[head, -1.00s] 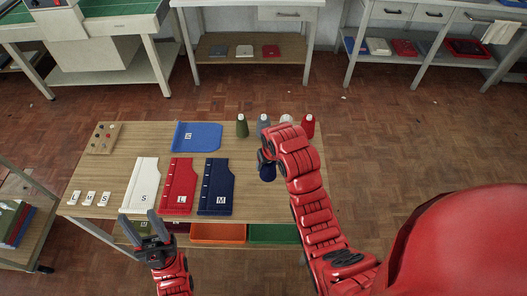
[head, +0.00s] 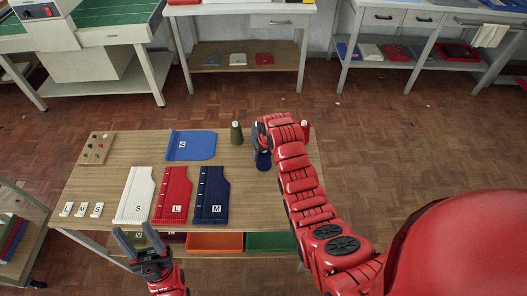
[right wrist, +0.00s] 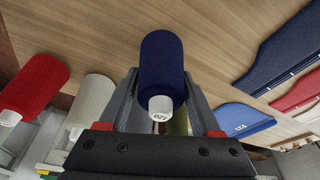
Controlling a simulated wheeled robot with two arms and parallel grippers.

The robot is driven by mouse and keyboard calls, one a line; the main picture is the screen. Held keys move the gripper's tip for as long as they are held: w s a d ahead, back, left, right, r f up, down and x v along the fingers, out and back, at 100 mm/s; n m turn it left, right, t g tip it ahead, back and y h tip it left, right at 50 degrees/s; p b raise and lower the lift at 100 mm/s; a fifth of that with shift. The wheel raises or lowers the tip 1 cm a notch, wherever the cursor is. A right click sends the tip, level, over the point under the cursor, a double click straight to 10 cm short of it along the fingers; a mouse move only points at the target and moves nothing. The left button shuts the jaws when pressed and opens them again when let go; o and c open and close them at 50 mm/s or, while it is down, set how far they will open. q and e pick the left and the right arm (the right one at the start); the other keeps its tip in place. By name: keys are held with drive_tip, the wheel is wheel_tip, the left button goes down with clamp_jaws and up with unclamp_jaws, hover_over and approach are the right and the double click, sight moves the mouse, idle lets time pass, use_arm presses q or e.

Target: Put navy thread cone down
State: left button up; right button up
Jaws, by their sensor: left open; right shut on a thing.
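The navy thread cone (head: 263,161) is in my right gripper (head: 260,138), near the back right of the wooden table (head: 110,180). My left gripper (head: 134,234) is open and empty at the table's front edge.
In the right wrist view a red cone (right wrist: 35,85) and a whitish cone (right wrist: 92,100) stand to the left. White, red and navy templates (head: 210,195) and a blue one (head: 190,145) lie on the table. A pegged board (head: 96,148) and label cards (head: 82,209) are at left.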

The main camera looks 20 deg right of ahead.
drive_tip(key=shift+f, duration=0.1)
drive_tip(key=shift+f+b, duration=0.15)
drive_tip(key=shift+b, duration=0.15)
drive_tip(key=o, duration=1.4)
drive_tip(key=shift+o, duration=0.2)
